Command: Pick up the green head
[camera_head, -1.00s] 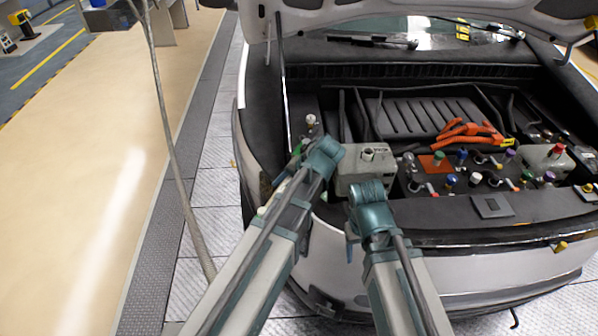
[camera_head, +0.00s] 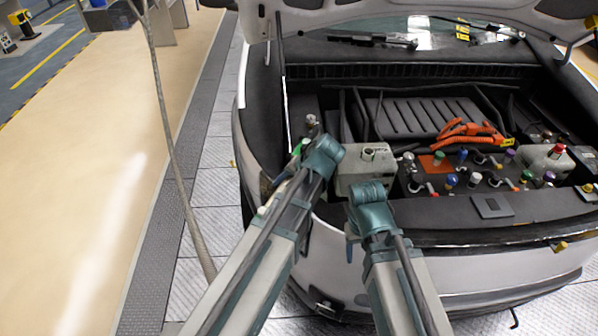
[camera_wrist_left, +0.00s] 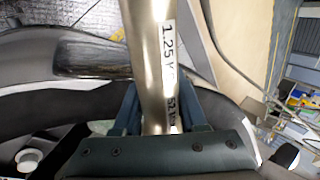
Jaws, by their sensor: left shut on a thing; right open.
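My left gripper (camera_wrist_left: 155,100) is shut on a shiny metal cylinder (camera_wrist_left: 150,45) with a white printed label reading "1.25" and more I cannot fully read. Its dark blue fingers stand on either side of the cylinder. In the head view a small green part (camera_head: 303,146) shows just beyond the left wrist, at the left side of the engine bay; I cannot tell whether it belongs to the held cylinder.
The open engine bay holds a grey reservoir (camera_head: 364,176) with a cap, an orange cable (camera_head: 470,133) and several coloured caps. A pale reservoir (camera_head: 547,160) with a red cap stands at right. A hanging hose (camera_head: 168,140) crosses the free floor at left.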

